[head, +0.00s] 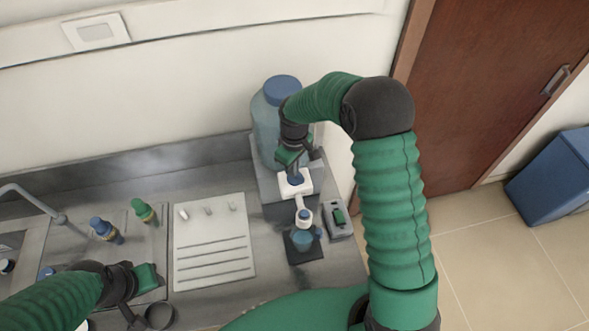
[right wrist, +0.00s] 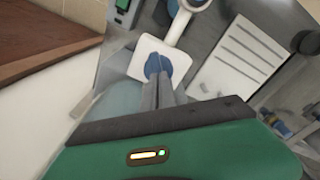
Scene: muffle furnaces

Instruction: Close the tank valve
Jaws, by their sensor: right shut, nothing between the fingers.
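The tank (head: 266,130) is a clear bluish container with a blue cap, standing on a grey block at the back of the counter. A white fitting (head: 306,184) on its front carries a blue valve knob (head: 295,180). My right gripper (head: 295,171) is shut, its fingertips pointing down at the knob. In the right wrist view, the shut fingers (right wrist: 160,82) reach the blue knob (right wrist: 157,63) and partly cover it; I cannot tell whether they touch.
A white ribbed board (head: 213,258) lies left of the tank stand. Green-capped (head: 142,209) and blue-capped (head: 104,229) bottles stand farther left, near a sink tap (head: 45,210). A grey switch box with a green button (head: 339,217) sits right of the cup. The wall is close behind.

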